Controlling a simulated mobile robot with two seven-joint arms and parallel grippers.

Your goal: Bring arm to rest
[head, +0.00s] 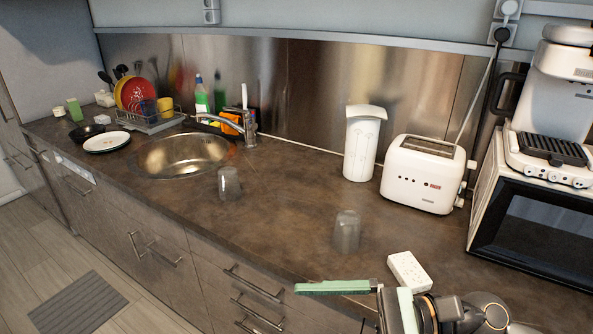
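My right gripper (372,298) shows at the bottom edge, right of centre, in the head view. One green-padded piece points left, over the counter's front edge. A second green-padded piece stands beside the dark wrist parts. The frame cuts off the rest, and I cannot tell how far the fingers are apart. Nothing is visibly held. My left gripper and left arm are not in view.
A white sponge-like block (409,271) lies just behind the gripper. Clear glasses (347,232) (229,184) stand on the counter (285,222). A toaster (424,175), white canister (361,150) and black-fronted oven (535,235) stand at right. The sink (182,157) is left. The counter's middle has free room.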

